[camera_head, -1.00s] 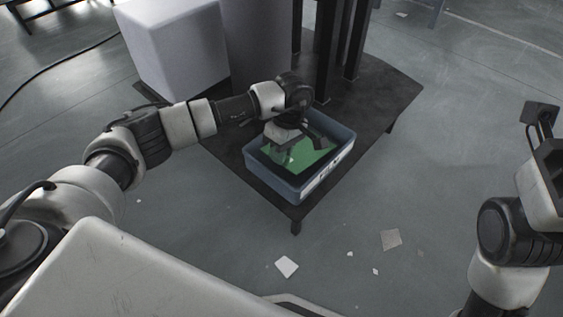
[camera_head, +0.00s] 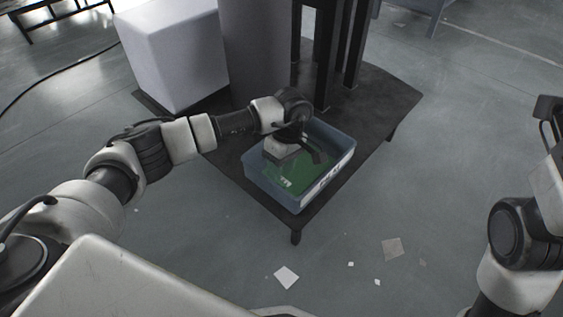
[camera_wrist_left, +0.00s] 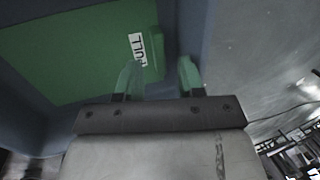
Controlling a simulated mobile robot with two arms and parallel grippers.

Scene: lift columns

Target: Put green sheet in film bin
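The green sheet (camera_head: 312,172) lies inside the blue bin, low between its walls. Its small tab with a white "PULL" label (camera_wrist_left: 138,47) shows in the left wrist view, just beyond my fingers. The film bin (camera_head: 258,182) is an open blue box with a white label on its right front wall; the lettering is too small to read surely. My left gripper (camera_wrist_left: 160,78) points down into the bin above the sheet's near left part. Its two fingers are apart with nothing gripped between them. My right arm stands at the right edge, and its gripper is out of the frame.
The bin stands on a dark low platform (camera_head: 228,160) near its front corner. A pale box (camera_head: 172,60) and a grey column (camera_head: 258,50) stand behind it, with dark posts beside them. Scraps such as a white square (camera_head: 286,277) lie on the open floor in front.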

